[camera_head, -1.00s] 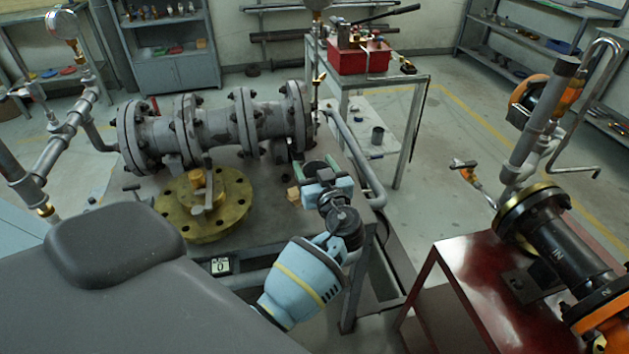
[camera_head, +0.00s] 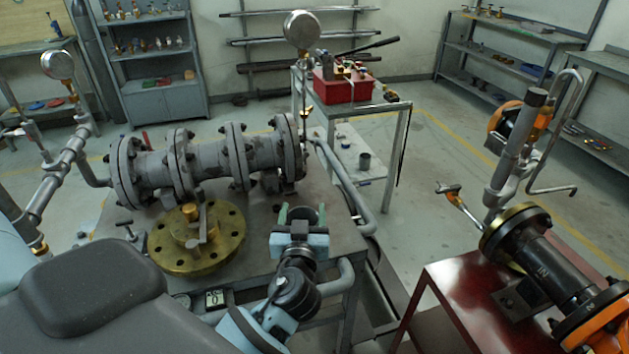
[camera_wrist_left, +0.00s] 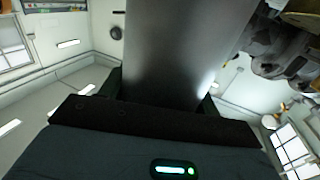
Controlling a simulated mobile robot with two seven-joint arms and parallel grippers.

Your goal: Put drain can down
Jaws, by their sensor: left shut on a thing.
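My left gripper (camera_head: 301,213) has its green fingers on either side of a grey can, the drain can (camera_head: 301,216), near the front right edge of the workbench (camera_head: 255,255). In the left wrist view the drain can (camera_wrist_left: 185,50) is a smooth grey metal wall filling the middle, between the dark fingers. The gripper is shut on it. The can's underside is hidden, so I cannot tell whether it touches the bench. My right gripper is in neither view.
A grey flanged pipe and valve (camera_head: 205,160) lies across the bench, with a brass flange (camera_head: 225,245) in front. A trolley with a red box (camera_head: 342,88) stands behind, a small dark cup (camera_head: 364,161) on its lower shelf. A red stand (camera_head: 450,300) is at right.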

